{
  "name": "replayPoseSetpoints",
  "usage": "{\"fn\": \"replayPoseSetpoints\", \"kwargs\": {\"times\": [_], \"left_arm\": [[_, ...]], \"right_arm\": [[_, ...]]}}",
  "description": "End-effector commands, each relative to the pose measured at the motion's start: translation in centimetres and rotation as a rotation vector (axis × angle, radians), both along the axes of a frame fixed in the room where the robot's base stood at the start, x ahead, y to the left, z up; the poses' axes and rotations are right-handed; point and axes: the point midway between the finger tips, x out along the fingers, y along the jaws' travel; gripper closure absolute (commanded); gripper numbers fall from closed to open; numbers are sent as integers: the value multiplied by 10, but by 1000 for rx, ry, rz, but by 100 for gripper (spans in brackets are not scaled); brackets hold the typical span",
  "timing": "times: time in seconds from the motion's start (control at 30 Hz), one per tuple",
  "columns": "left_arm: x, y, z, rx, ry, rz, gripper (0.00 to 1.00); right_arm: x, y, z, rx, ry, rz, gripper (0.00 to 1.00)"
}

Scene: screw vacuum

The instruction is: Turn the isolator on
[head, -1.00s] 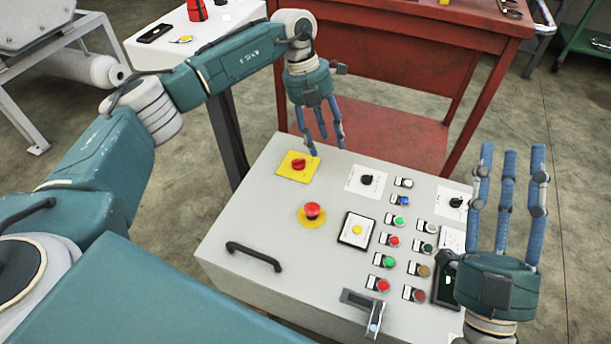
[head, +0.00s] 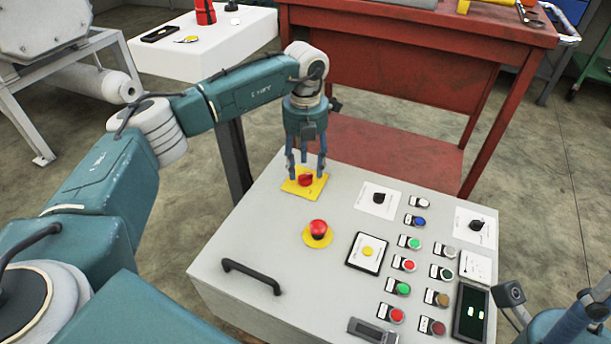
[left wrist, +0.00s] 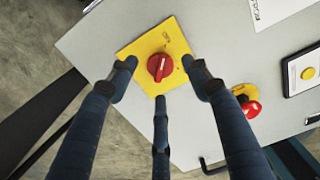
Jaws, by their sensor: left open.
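The isolator is a red rotary knob (head: 305,180) on a yellow square plate (head: 296,190) at the far left corner of the grey control panel (head: 250,230). My left gripper (head: 306,170) points down right above the isolator, its fingers spread around the knob. In the left wrist view the red knob (left wrist: 160,67) sits between the open fingertips (left wrist: 163,80), with nothing held. Its marker line points up and to the right. I cannot tell whether any finger touches the plate. My right gripper shows only in part at the lower right edge (head: 575,320).
A red mushroom button (head: 318,228) stands near the isolator on the panel. Several buttons, two black knobs (head: 379,198) (head: 476,225) and a black handle (head: 250,275) are also on it. A red workbench (head: 430,35) stands behind, and a white table (head: 200,50) is at the back left.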

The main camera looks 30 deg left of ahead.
Motion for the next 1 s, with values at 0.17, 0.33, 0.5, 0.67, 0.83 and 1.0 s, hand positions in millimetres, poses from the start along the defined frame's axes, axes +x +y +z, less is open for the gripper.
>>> {"fn": "replayPoseSetpoints", "kwargs": {"times": [0.17,0.33,0.5,0.67,0.83,1.0], "left_arm": [[0,0,-25,-1,0,0,51],[0,0,-31,-1,0,0,51],[0,0,-31,-1,0,0,51],[0,0,-31,-1,0,0,69],[0,0,-31,-1,-1,0,96],[1,0,-30,-1,-3,-6,96]], "right_arm": [[-3,-1,-9,5,-13,1,60],[-3,-1,-11,4,-12,1,60],[-3,-1,-10,4,-11,1,60],[-3,-1,-11,4,-11,1,60],[-3,0,-11,4,-10,1,60],[-2,0,-9,4,-10,1,60]]}}
